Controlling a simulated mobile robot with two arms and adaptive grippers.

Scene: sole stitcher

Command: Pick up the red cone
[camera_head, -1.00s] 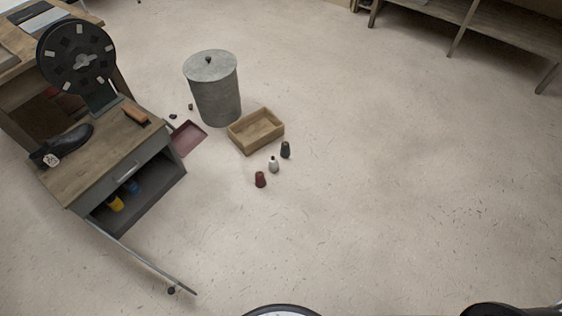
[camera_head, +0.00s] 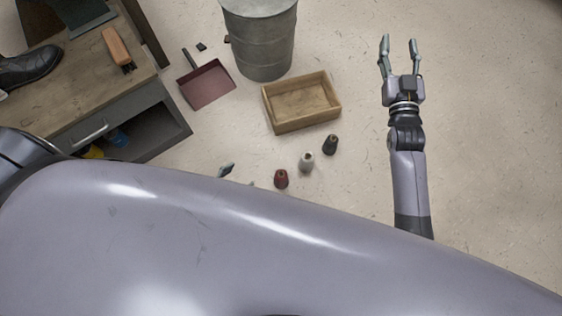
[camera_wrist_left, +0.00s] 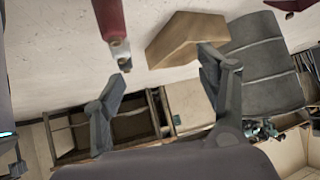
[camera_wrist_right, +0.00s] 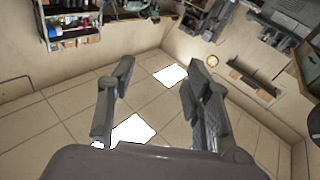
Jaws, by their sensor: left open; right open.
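The red cone (camera_head: 281,179) stands on the floor in the head view, just above the edge of my large arm link, which fills the lower part of the picture. Only the fingertips of my left gripper (camera_head: 238,177) show, just left of the cone; the rest is hidden behind my arm. My right gripper (camera_head: 399,52) is open and empty, up and to the right of the cones. It also shows open in the right wrist view (camera_wrist_right: 160,70).
A white cone (camera_head: 307,162) and a dark cone (camera_head: 330,145) stand right of the red one. A wooden box (camera_head: 283,121), a metal bin (camera_head: 262,50) and a red dustpan (camera_head: 207,85) are behind. A workbench (camera_head: 75,90) stands left. Floor right of the cones is open.

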